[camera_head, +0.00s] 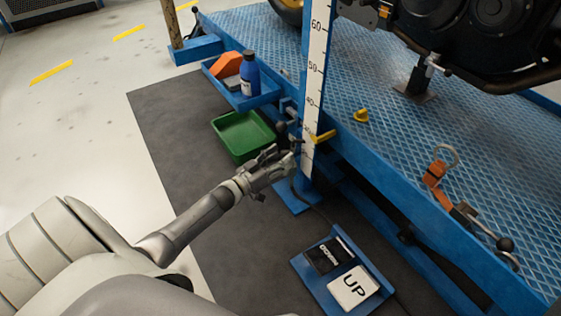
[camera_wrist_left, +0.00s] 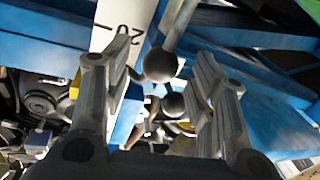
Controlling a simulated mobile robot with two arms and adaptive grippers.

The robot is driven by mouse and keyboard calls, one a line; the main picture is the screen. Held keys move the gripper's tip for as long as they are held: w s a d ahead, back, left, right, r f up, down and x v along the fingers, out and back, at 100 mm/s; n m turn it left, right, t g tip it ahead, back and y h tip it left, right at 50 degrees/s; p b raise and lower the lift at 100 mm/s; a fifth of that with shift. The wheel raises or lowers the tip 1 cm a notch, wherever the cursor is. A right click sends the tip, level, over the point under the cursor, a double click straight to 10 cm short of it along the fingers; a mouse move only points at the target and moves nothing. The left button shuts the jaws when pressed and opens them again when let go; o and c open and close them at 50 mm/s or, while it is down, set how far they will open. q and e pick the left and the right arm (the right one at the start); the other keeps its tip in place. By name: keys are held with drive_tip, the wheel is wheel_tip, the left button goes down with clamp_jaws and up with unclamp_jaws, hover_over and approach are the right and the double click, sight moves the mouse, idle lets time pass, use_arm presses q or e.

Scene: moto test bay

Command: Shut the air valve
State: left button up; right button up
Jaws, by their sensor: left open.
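My left gripper (camera_head: 280,159) is open beside the white height scale, at the platform's near-left edge. In the left wrist view its two fingers stand apart, with a dark ball knob (camera_wrist_left: 160,65) on a grey rod showing between them. A second dark ball (camera_wrist_left: 173,105) shows just below it. I cannot tell whether the fingers touch either one. In the head view a small dark fitting (camera_head: 282,128) sits by the scale just beyond the gripper. I cannot tell for sure which part is the air valve, nor its position. My right gripper is not in view.
The scale post (camera_head: 317,60) carries a yellow pointer (camera_head: 323,137). A green tray (camera_head: 240,136) and a blue bottle (camera_head: 250,76) on a shelf are beyond the gripper. A pedal board with an UP pad (camera_head: 353,288) lies nearer. The blue platform (camera_head: 400,145) fills the right.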

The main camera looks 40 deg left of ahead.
use_arm(q)
drive_tip(key=shift+w, duration=0.25)
clamp_jaws()
